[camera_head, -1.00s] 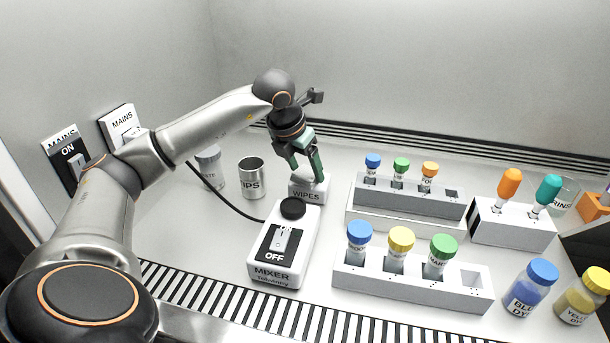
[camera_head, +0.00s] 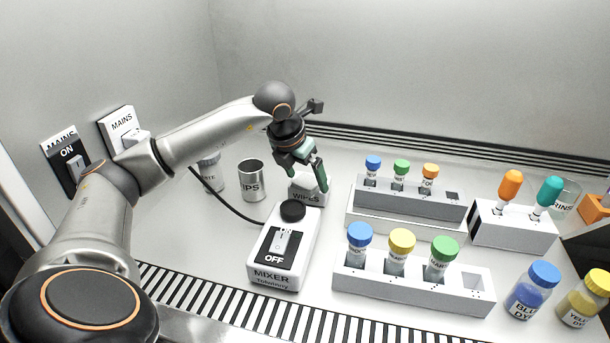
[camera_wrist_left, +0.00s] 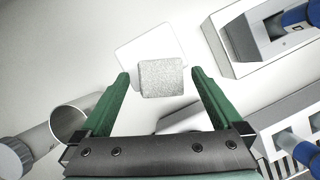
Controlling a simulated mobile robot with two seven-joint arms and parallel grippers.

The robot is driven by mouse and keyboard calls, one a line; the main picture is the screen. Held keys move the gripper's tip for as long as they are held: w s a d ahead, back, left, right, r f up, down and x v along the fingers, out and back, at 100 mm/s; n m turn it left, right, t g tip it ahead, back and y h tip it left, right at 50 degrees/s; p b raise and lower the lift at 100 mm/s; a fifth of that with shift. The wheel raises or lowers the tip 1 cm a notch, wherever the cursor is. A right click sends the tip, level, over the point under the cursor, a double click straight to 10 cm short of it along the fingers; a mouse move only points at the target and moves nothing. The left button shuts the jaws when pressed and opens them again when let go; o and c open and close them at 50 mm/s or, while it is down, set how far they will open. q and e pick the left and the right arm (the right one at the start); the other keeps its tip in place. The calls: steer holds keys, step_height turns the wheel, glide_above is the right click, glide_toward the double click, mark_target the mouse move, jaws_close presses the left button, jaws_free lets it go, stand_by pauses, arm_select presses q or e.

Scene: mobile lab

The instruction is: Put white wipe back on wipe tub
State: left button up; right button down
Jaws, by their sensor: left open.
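The wipe tub (camera_head: 306,197), a small pale box marked WIPES, stands at the back behind the mixer. My left gripper (camera_head: 305,180) is just above it, fingers pointing down and partly covering its top. In the left wrist view the gripper (camera_wrist_left: 160,75) is open. A speckled pale grey-white square (camera_wrist_left: 161,79), which looks like the wipe, shows between the fingertips, with gaps on both sides. My right gripper is not in view.
The mixer (camera_head: 277,268), switched OFF, stands in front of the tub. A metal TIPS can (camera_head: 251,181) is to its left. White racks with capped vials (camera_head: 415,283) fill the right side. A black cable (camera_head: 235,209) runs left of the mixer.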

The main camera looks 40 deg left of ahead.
arm_select(q)
steer(key=p+v, duration=0.2)
steer(key=v, duration=1)
steer(key=shift+r, duration=0.2)
steer(key=shift+d+f, duration=0.1)
